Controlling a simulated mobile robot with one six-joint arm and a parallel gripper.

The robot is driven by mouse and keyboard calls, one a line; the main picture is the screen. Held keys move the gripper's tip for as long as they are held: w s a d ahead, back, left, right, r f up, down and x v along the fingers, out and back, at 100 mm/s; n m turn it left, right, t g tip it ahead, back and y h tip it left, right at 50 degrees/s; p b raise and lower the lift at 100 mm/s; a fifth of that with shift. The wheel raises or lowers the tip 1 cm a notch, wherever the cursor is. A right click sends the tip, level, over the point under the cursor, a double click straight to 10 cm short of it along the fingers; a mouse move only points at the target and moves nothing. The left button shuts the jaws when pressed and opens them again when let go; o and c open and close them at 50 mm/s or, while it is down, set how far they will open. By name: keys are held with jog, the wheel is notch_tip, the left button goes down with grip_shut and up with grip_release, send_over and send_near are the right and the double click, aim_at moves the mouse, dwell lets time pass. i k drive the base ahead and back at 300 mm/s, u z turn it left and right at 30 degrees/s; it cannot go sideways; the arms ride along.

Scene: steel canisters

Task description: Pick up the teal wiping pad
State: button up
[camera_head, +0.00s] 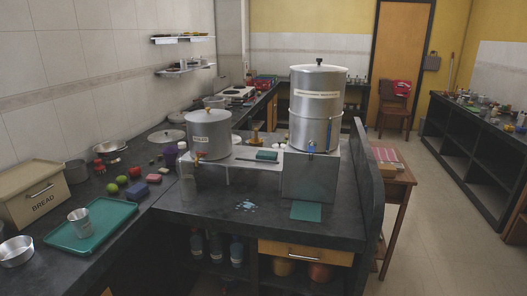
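A flat teal square (306,210) lies on the dark counter in front of the right steel canister's stand. A smaller, thicker teal block (267,155) sits on the raised metal shelf between the two canisters. I cannot tell for certain which of these is the wiping pad. The large steel canister (317,105) stands upright on a metal box stand at right, with a blue tap low on its front. The shorter steel canister (210,133) stands at left on the shelf. My gripper is not in view.
A pale wet-looking patch (246,206) lies on the counter left of the teal square. A teal tray (62,237) holding a metal cup and a bread box (33,190) are at far left. A raised dark panel (366,180) edges the counter's right side.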

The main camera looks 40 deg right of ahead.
aim_at(261, 155)
jog(key=z, duration=0.45)
jog(key=i, duration=0.95)
jog(key=z, duration=0.5)
